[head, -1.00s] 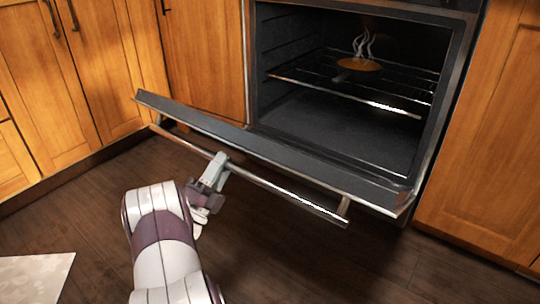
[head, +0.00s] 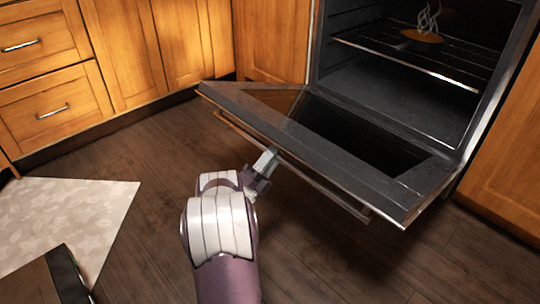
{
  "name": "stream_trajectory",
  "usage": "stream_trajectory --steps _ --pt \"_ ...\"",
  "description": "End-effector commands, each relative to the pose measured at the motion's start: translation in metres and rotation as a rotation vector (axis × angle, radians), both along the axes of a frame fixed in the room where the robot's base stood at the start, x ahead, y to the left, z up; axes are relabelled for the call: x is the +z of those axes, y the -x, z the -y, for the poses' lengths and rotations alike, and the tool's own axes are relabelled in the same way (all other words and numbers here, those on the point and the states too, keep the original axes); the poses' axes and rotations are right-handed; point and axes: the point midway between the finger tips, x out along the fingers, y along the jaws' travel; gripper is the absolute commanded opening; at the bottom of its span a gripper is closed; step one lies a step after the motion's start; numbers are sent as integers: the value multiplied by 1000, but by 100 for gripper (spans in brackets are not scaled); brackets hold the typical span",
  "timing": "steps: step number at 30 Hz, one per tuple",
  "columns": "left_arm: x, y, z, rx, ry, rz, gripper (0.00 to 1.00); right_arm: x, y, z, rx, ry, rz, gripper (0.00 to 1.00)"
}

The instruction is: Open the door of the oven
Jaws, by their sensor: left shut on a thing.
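The oven (head: 400,85) stands at the upper right of the head view, its dark inside exposed. Its door (head: 290,110) is hinged at the bottom and tilted well down and outward, showing its inner face and dark glass. A long bar handle (head: 315,182) runs along the door's outer side near its free edge. My left gripper (head: 266,160) is shut on the handle, left of its middle. Its fingertips are partly hidden at the bar. My right gripper is not in view.
A pan or dish with steam (head: 422,36) sits on the oven rack (head: 420,58). Wooden cabinets and drawers (head: 50,70) stand at the left, another cabinet (head: 510,165) at the right. A pale patterned mat (head: 75,215) lies at lower left. Dark floor is free below the door.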

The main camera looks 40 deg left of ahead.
Motion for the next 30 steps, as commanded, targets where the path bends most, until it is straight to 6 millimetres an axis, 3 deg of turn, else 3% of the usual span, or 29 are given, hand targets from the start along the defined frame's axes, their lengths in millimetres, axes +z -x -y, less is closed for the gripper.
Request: stream_trajectory --steps 3,4,6,20,27,30 --pt "-3 -5 3 -9 -1 -17 0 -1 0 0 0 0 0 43" --pt "-3 -5 3 -9 -1 -17 29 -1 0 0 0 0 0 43" --pt "-3 -5 3 -9 -1 -16 46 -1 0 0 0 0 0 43" --pt "-2 1 1 -4 0 -11 46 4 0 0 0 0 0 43" --pt "-26 37 -1 0 3 -13 46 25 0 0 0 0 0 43" --pt "-38 52 -1 -2 -1 -9 46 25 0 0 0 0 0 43"
